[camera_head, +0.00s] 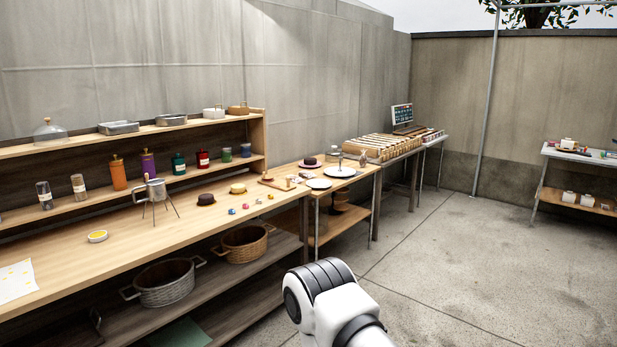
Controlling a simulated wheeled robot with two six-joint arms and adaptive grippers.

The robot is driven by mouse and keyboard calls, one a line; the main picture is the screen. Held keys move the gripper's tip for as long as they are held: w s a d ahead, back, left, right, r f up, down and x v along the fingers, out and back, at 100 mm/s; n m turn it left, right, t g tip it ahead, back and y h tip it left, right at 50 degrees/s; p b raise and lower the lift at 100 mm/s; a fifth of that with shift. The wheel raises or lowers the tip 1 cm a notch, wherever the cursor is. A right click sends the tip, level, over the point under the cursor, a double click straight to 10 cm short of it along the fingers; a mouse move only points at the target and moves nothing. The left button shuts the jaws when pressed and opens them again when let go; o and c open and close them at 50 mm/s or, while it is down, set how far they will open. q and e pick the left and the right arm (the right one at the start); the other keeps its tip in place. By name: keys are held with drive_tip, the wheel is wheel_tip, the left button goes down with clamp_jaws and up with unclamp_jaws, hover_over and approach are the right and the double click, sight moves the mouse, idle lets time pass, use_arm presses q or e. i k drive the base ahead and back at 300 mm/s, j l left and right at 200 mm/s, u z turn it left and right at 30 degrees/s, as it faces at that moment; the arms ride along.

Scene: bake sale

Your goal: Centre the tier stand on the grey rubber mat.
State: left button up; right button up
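On the small wooden table beyond the long counter, a white round plate (340,172) has a short upright metal post or cylinder (340,158) at it. This may be the tier stand, but it is too small to tell. A second pale plate (319,184) lies in front of it. I cannot make out a grey rubber mat. A flat grey-green sheet (180,334) lies on the low shelf at the bottom left, its material unclear. Only a white and black link of my arm shows at the bottom middle; neither gripper is in view.
The long wooden counter (120,250) fills the left, with a tripod pot (156,188), dark cake (206,199) and bottles. Baskets (166,283) stand below. A slatted wooden display (383,147) is farther back. A side table (580,155) stands right. The concrete floor (470,265) is open.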

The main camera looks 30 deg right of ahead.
sight(339, 171)
drive_tip(key=i+l, duration=0.25)
drive_tip(key=l, duration=0.45)
drive_tip(key=i+l+z, duration=0.1)
drive_tip(key=i+l, duration=0.15)
drive_tip(key=l, duration=0.45)
drive_tip(key=i+l, duration=0.3)
drive_tip(key=l, duration=0.4)
drive_tip(key=i+l+z, duration=0.1)
drive_tip(key=i+l, duration=0.2)
drive_tip(key=l, duration=0.35)
drive_tip(key=i+l, duration=0.3)
drive_tip(key=l, duration=0.4)
drive_tip(key=i+l+z, duration=0.1)
drive_tip(key=i+l, duration=0.2)
drive_tip(key=l, duration=0.35)
drive_tip(key=i+l, duration=0.3)
drive_tip(key=l, duration=0.3)
drive_tip(key=i+l+z, duration=0.1)
drive_tip(key=i+l, duration=0.25)
drive_tip(key=l, duration=0.3)
